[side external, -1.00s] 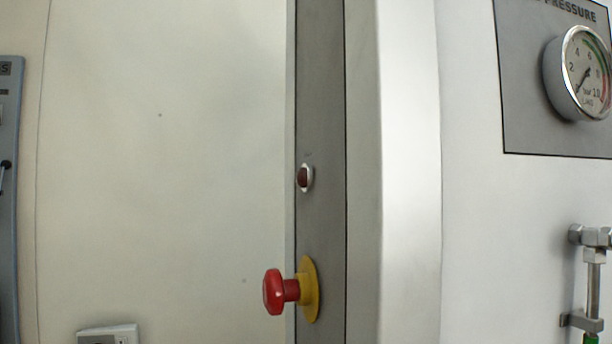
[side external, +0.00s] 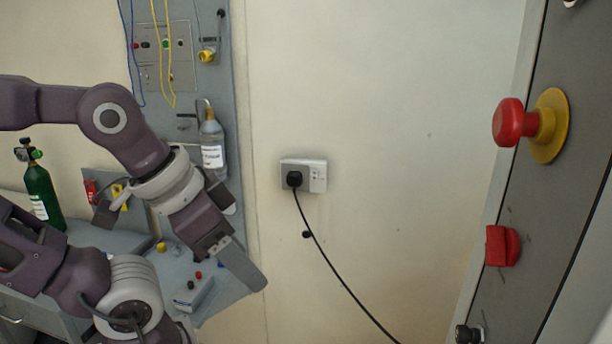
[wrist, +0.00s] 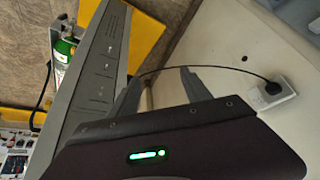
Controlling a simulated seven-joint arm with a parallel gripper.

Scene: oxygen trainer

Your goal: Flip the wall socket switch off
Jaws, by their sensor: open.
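The white wall socket (side external: 319,177) is fixed to the cream wall near the middle of the side view. A black plug (side external: 294,179) sits in its left part, with a black cable hanging down to the right. The switch is too small for me to tell its position. My gripper (side external: 252,276) is lower left of the socket in that picture, apart from it and pointing down to the right. In the wrist view the gripper (wrist: 160,88) shows two spread fingers with nothing between them. The socket (wrist: 287,97) with the plug (wrist: 271,87) shows at the right edge there.
A grey panel (side external: 503,316) at the right carries a red mushroom button (side external: 510,122) on a yellow disc and a red knob (side external: 502,245). A clear bottle (side external: 212,150) hangs behind my arm. A green cylinder (side external: 42,190) stands at left. The wall around the socket is clear.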

